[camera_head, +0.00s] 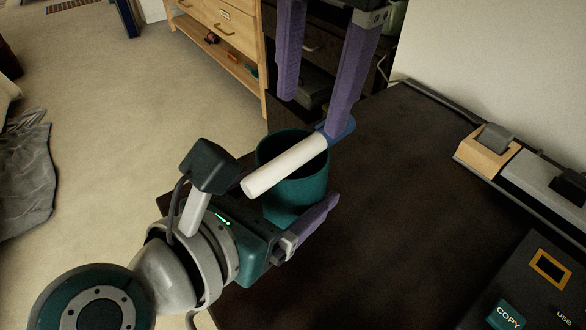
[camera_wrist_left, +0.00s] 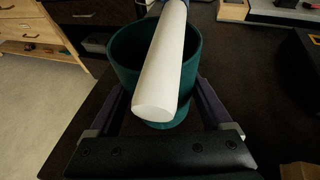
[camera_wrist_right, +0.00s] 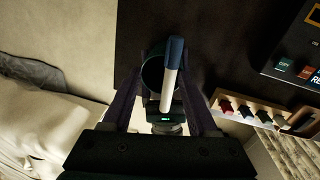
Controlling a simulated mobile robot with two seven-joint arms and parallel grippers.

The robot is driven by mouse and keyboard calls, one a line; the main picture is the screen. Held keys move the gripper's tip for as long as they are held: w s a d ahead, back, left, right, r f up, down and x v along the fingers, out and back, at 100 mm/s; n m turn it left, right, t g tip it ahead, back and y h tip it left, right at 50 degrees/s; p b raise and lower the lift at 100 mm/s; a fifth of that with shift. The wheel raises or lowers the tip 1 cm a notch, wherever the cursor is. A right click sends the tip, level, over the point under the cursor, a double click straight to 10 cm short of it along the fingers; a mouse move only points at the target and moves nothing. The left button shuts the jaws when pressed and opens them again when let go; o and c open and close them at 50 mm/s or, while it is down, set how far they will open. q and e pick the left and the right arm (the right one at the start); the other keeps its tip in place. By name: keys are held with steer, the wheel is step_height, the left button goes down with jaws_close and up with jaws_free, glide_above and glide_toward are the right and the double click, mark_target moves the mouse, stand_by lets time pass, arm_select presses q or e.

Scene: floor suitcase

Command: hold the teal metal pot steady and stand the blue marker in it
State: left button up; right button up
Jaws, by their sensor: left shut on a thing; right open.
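The teal metal pot (camera_head: 293,192) stands upright at the dark table's left edge, its mouth open upward. My left gripper (camera_wrist_left: 160,100) is shut on the pot, one purple finger on each side. The blue marker has a white barrel (camera_head: 285,166) and a blue cap (camera_wrist_right: 174,51). It lies slanted across the pot's mouth, its white end sticking out toward my left wrist and its cap at the far side. I cannot tell whether it rests on the rim. My right gripper (camera_head: 312,115) is open above the pot, one fingertip close to the cap end.
The dark tabletop (camera_head: 400,190) right of the pot is clear. A wooden-and-grey holder (camera_head: 488,150) stands along the wall at the right. A dark panel with a COPY key (camera_head: 508,315) lies at the front right. A wooden drawer unit (camera_head: 225,30) stands behind.

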step_height(320, 180, up, 12)
steer(key=s+d, duration=0.1)
stand_by(0.5)
steer(key=g+h, duration=0.1)
glide_above(292, 152)
steer(key=f, duration=0.9)
steer(key=shift+w+d+f, duration=0.1)
steer(key=shift+w+f, duration=0.1)
steer(key=shift+w, duration=0.05)
steer(key=f, duration=0.5)
steer(key=shift+s+f, duration=0.25)
steer(key=shift+f, duration=0.1)
steer(key=shift+c, duration=0.3)
